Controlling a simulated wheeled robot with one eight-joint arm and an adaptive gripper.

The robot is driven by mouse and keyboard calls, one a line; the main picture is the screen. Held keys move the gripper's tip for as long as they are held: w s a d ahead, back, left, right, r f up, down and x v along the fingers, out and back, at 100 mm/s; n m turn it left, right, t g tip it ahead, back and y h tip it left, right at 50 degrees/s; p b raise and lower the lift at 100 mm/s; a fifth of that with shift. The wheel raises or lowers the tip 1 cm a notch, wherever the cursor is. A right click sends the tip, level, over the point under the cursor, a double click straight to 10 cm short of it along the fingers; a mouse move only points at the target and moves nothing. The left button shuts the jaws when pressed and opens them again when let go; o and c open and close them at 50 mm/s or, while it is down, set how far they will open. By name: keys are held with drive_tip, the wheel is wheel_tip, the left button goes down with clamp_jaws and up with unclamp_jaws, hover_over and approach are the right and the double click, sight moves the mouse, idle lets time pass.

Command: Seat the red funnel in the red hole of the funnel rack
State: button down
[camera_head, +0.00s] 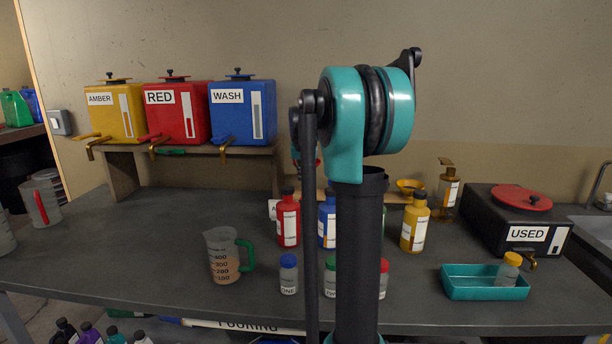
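My own arm stands in the middle of the view and hides much of what is behind it. My gripper cannot be made out behind the arm. A small red patch (318,159) shows beside the arm's upper joint; I cannot tell whether it is the red funnel. A tan wooden rack (392,198) stands at the back of the bench, mostly hidden by my arm and bottles. A yellow funnel (410,186) sits at its right end. The red hole is not visible.
Red (288,220), blue (327,222) and yellow (414,224) bottles stand before the rack. A measuring jug (224,256) is left of them. A teal tray (456,284) and the USED box (484,211) are at right. The bench's left middle is clear.

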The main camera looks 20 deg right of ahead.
sight(304, 174)
drive_tip(key=shift+f, duration=1.95)
drive_tip(key=shift+d+f, duration=0.1)
drive_tip(key=shift+f, duration=1.9)
idle(1.7)
drive_tip(key=c, duration=1.5)
unclamp_jaws()
drive_tip(key=shift+r, duration=0.1)
drive_tip(key=v, duration=1.2)
